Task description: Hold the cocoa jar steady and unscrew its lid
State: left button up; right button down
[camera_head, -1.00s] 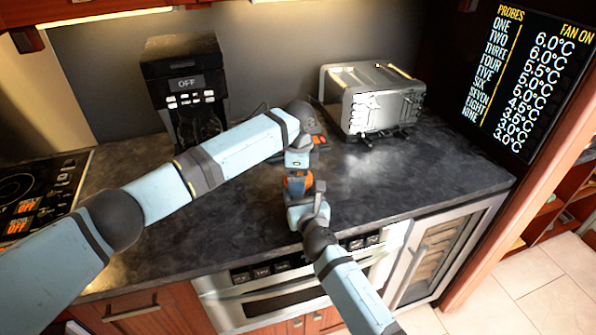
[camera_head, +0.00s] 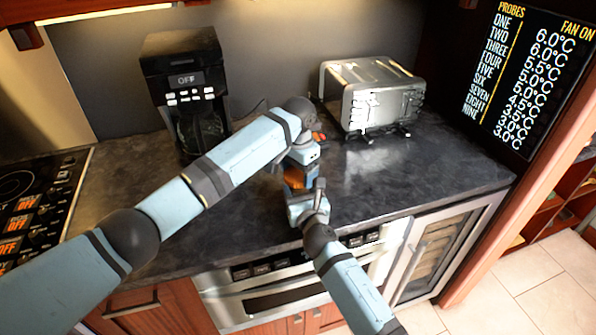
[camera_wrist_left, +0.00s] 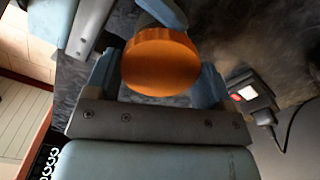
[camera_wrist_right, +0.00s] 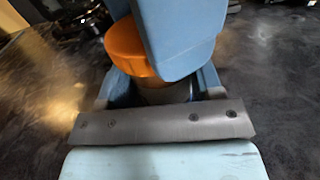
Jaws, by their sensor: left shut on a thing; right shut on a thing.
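The cocoa jar's orange lid (camera_head: 296,178) shows between my two grippers above the counter. In the left wrist view the round lid (camera_wrist_left: 161,62) lies between the fingers of my left gripper (camera_wrist_left: 160,78), which is shut on it. A blue finger of my left gripper hides part of the lid and jar there. Whether lid and jar are apart cannot be told.
A black coffee maker (camera_head: 185,85) stands at the back left and a steel toaster (camera_head: 370,95) at the back right. A small dark device with a red button (camera_wrist_left: 250,95) and a cable lies near the jar. The counter (camera_head: 430,165) is clear at right.

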aim_at(298, 174)
pick_arm(q)
jog(key=shift+r, duration=0.15)
dwell(0.5)
jog(key=shift+r, duration=1)
jog(key=shift+r, duration=2)
pick_arm(e)
jog(key=shift+c, duration=0.9)
grip_release()
